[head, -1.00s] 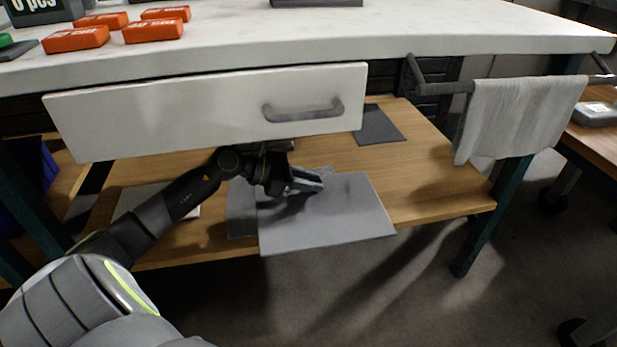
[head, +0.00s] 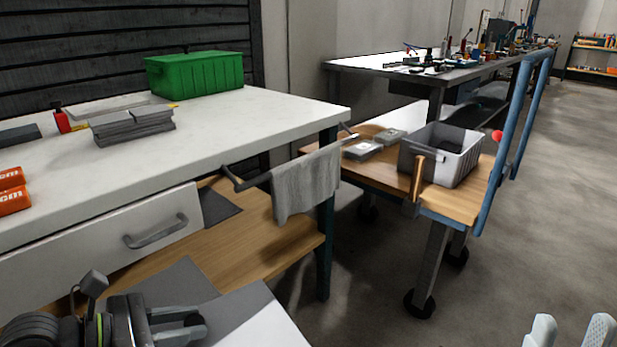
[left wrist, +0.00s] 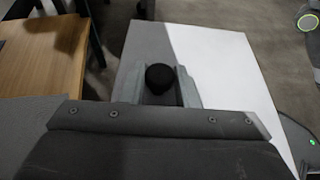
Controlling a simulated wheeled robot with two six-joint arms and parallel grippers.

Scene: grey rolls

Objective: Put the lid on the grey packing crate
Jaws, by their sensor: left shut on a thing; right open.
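The grey packing crate (head: 468,163) stands at the right on a wooden-topped cart; its top is open and its inside dark. The lid (head: 243,306) is a flat grey panel at the bottom left of the head view, partly brightly lit. My left gripper (head: 190,324) is shut on the lid's round black knob (left wrist: 160,78), which shows between its fingers in the left wrist view. The lid is well apart from the crate. My right gripper (head: 570,330) is open and empty at the bottom right; only its fingertips show.
The cart (head: 448,203) has a blue handle frame (head: 502,150) beside the crate and small grey boxes (head: 362,150) on its left. The white workbench (head: 230,125), with a towel (head: 306,185) on its side rail, stands at the left. Floor at lower right is clear.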

